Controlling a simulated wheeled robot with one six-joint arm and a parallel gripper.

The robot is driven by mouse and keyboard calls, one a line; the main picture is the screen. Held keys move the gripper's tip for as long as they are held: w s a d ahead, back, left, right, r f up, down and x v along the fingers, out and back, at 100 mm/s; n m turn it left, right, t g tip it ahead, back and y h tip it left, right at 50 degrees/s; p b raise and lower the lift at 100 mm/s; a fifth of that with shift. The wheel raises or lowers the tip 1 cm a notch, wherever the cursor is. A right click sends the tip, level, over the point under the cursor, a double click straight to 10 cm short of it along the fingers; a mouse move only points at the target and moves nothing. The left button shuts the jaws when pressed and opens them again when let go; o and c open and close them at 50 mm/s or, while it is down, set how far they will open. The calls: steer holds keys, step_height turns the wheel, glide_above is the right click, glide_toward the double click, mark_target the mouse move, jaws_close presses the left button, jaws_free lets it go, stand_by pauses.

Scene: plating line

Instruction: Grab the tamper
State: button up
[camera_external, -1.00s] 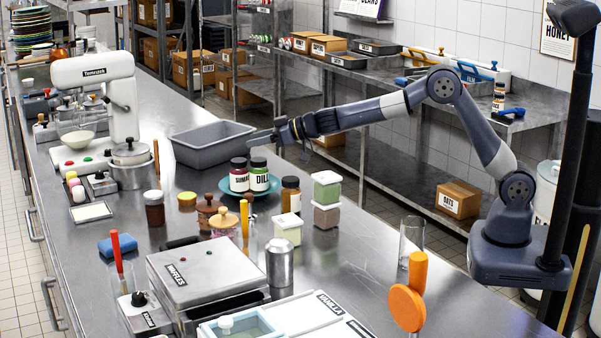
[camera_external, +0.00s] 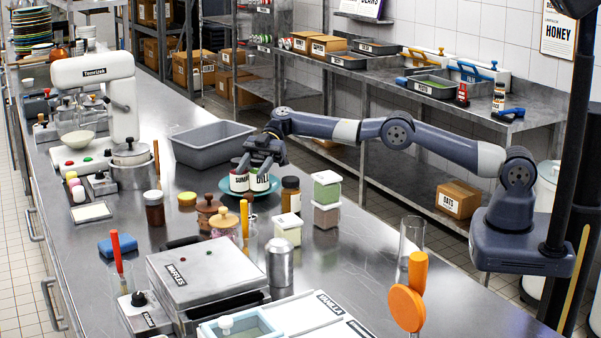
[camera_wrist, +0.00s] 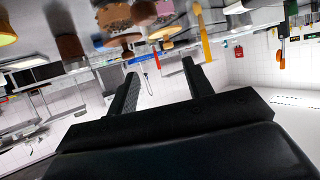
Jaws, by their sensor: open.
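I cannot tell for certain which thing is the tamper. Two squat, round, knob-topped pieces stand near the middle of the counter, a brown one (camera_external: 207,211) and a tan one (camera_external: 224,223).
The two jars stand on a teal plate (camera_external: 273,188). A grey bin (camera_external: 205,150) stands behind. An amber jar (camera_external: 290,196), a pale box (camera_external: 287,230), a yellow-handled tool (camera_external: 245,215) and a steel cup (camera_external: 279,262) crowd the area. The counter's right part is clearer.

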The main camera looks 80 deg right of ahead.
mark_target(250, 195)
step_height(250, 195, down, 6)
steer(key=shift+f, duration=0.1)
steer(key=shift+p+x, duration=0.3)
steer(key=shift+x, duration=0.85)
steer(key=shift+a+f, duration=0.2)
steer(key=shift+a, duration=0.1)
steer(key=shift+c, duration=0.6)
steer(key=c, duration=0.9)
